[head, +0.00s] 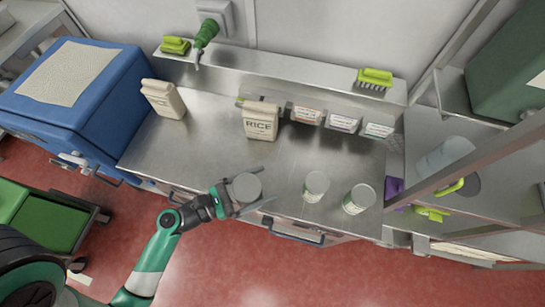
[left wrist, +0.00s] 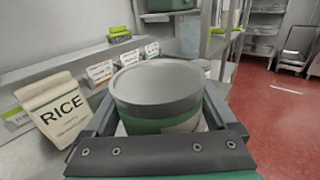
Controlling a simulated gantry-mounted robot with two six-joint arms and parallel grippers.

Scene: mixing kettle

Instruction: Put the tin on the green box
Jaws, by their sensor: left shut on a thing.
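A grey-lidded tin (head: 246,186) with a green and white side is between the fingers of my left gripper (head: 250,194), at the front edge of the steel counter. In the left wrist view the tin (left wrist: 157,88) fills the middle, upright, with the fingers on both sides. I cannot tell whether it is clear of the counter. A green box-like bin (head: 50,220) sits low on a cart at the lower left. A darker green box (head: 510,70) stands on the rack at the upper right. My right gripper is not in view.
Two similar tins (head: 316,185) (head: 358,199) stand to the right on the counter (head: 205,135). A rice bag (head: 260,122) and another bag (head: 164,99) stand behind. A blue chest (head: 75,105) is at the left. Red floor lies in front.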

